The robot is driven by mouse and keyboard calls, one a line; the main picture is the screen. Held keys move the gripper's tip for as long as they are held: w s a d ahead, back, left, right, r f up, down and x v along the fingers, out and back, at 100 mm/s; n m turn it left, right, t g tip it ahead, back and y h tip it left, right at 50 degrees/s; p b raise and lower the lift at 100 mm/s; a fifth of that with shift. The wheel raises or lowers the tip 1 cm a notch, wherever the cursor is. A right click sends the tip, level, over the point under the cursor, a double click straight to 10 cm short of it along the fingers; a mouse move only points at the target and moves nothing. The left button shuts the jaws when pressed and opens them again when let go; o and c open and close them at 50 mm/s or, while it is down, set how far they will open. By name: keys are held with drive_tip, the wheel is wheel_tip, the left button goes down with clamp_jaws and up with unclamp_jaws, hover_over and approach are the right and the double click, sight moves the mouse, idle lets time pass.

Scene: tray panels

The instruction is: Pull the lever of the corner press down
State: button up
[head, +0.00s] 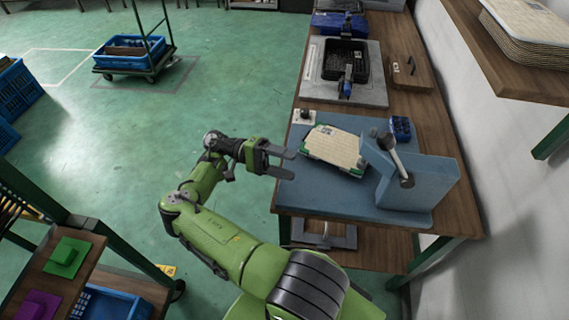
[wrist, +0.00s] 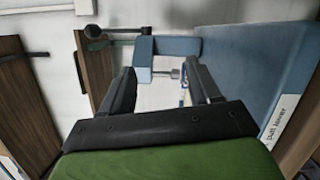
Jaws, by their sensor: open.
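The corner press (head: 425,185) is a blue block on a blue base plate at the near end of the workbench. Its lever (head: 397,162) is a shiny bar with a dark knob at the upper end, slanting across the press's left side. In the wrist view, blue press parts (wrist: 172,46) show beyond the fingers, with a dark-knobbed bar (wrist: 118,32) at upper left. My gripper (head: 291,164) is open and empty at the base plate's left edge, apart from the lever. A cream panel with green corners (head: 333,147) lies between them.
A label reading "pull lever" (wrist: 279,118) is on the blue plate. A small blue box (head: 401,129) stands behind the press. A black bin (head: 346,62) sits farther along the bench. The wall is close on the right; open green floor (head: 235,70) is left.

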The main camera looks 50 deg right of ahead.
wheel_tip(320, 180, up, 10)
drive_tip(key=p, duration=0.3)
idle(0.7)
